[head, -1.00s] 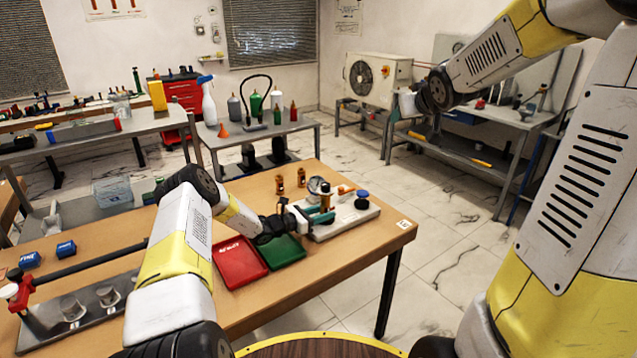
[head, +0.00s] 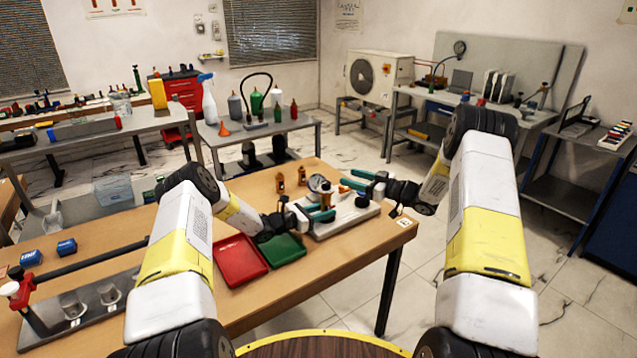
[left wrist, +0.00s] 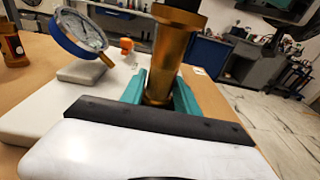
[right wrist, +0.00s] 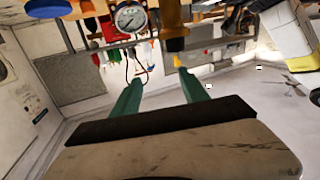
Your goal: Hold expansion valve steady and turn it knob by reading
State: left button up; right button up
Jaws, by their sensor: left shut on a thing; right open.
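The expansion valve is an upright brass body (left wrist: 165,55) in the left wrist view; it also shows in the head view (head: 326,198). My left gripper (left wrist: 160,92) is shut on it with teal fingers on either side. In the right wrist view a dark knob with a yellow mark (right wrist: 176,44) sits on the end of the brass body. My right gripper (right wrist: 160,92) is open, its fingers spread and pointing toward the knob, apparently short of it. In the head view it is beside the valve's upper part (head: 346,184). A round blue-rimmed gauge (left wrist: 82,30) stands beside the valve; its reading is too small to tell.
The white rig base (head: 350,217) sits near the table's right end. A red tray (head: 240,262) and a green tray (head: 285,249) lie in front. Two blue boxes (head: 66,247) are at the left.

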aim_at(326, 186)
jog(key=w+a+f, duration=0.1)
jog(key=a, duration=0.4)
jog(key=w+a+f+g+y, duration=0.1)
jog(key=w+a+f, duration=0.1)
jog(key=a, duration=0.4)
jog(key=shift+w+a+f+n+g+y, duration=0.2)
jog(key=shift+w+a+n+g+y, duration=0.1)
jog(key=shift+n, duration=0.1)
grip_shut()
